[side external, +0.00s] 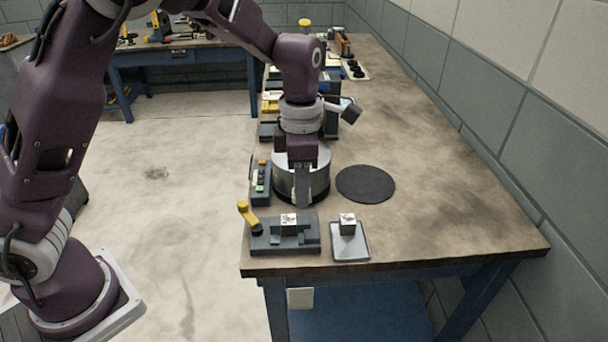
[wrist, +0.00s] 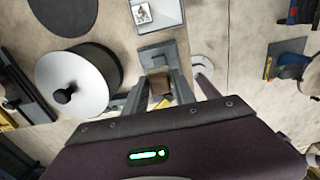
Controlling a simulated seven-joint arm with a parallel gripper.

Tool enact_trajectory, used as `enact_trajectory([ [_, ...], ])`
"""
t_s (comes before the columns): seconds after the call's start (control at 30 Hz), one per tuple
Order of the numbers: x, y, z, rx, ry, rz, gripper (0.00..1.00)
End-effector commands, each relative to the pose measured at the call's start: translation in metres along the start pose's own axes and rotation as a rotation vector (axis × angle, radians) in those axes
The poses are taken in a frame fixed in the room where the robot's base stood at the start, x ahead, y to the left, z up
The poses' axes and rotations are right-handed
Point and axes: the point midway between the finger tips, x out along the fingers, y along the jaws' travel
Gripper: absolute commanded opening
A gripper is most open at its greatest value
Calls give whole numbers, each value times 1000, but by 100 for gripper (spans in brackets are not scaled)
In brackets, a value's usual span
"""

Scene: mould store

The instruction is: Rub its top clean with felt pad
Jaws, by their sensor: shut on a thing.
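My gripper (wrist: 160,92) is shut on a small brown block (wrist: 158,85), which looks like the felt pad. In the side view my gripper (side external: 303,200) points down in front of the metal drum, above and behind the grey vise (side external: 262,245). The vise holds a small grey block (side external: 289,223) with dark marks on its pale top. In the wrist view the vise (wrist: 152,54) shows just beyond the fingertips; its block is hidden there. A similar marked block (side external: 347,223) stands on a grey tray (side external: 350,251), and it also shows in the wrist view (wrist: 143,13).
The metal drum (side external: 315,160), with a black knob (wrist: 64,96) on top, stands close behind my gripper. A switch box (side external: 260,182) is left of it. A yellow lever (side external: 246,212) rises from the vise.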

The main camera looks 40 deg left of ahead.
Motion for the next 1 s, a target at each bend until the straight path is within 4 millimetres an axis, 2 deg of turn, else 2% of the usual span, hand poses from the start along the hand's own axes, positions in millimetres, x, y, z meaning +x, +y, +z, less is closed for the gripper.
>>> enact_trajectory([
  [0.57,56,0,-2,-2,1,-2,0],
  [1.0,57,0,-42,-2,-2,-2,0],
])
